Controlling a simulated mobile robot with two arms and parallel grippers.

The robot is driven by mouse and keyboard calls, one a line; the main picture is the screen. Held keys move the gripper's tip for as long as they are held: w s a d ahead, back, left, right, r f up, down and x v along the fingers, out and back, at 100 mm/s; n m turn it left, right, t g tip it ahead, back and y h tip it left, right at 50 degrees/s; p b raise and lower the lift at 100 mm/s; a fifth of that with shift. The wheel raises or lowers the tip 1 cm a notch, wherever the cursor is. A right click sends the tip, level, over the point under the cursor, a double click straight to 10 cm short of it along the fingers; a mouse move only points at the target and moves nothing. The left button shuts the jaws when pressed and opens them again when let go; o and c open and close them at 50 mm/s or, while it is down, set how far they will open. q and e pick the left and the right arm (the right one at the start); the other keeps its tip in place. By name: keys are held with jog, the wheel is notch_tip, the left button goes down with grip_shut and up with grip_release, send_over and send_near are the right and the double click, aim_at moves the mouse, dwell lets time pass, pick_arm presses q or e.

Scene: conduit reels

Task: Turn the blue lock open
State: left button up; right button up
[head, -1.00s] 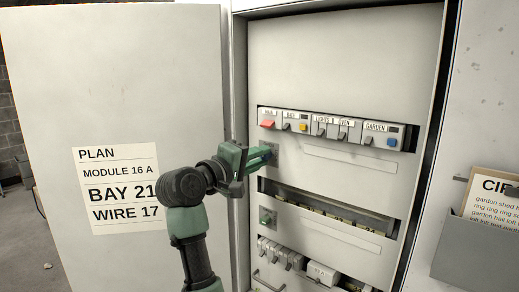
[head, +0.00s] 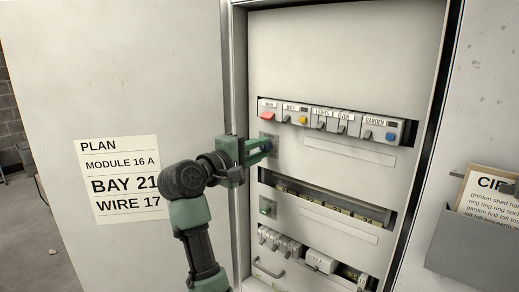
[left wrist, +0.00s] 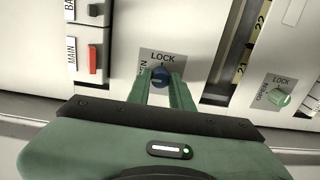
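The blue lock (left wrist: 160,77) is a round blue knob on a grey plate marked LOCK and OPEN, on the cabinet's inner panel. In the head view it is mostly hidden behind my left gripper (head: 262,149). In the left wrist view the two green fingers of my left gripper (left wrist: 161,82) stand apart, one on each side of the knob, with their tips at it. Firm contact cannot be made out. A second lock with a green knob (head: 265,210) sits lower on the panel; it also shows in the left wrist view (left wrist: 281,98). My right gripper is out of view.
A row of breakers (head: 330,122) with red, yellow and blue parts runs above the lock. A slot (head: 325,200) and lower modules (head: 322,261) lie below. The open door (head: 120,80) with a plan sheet (head: 122,178) stands left, a grey paper holder (head: 475,250) right.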

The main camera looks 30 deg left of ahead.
pick_arm(q)
jog(key=o, duration=0.4)
jog(key=shift+c, duration=0.2)
jog(key=shift+s, duration=0.1)
jog(key=s+b, duration=0.3)
jog(key=s, duration=0.4)
jog(key=shift+s+a, duration=0.3)
jog(key=shift+a, duration=0.05)
jog(key=shift+r, duration=0.1)
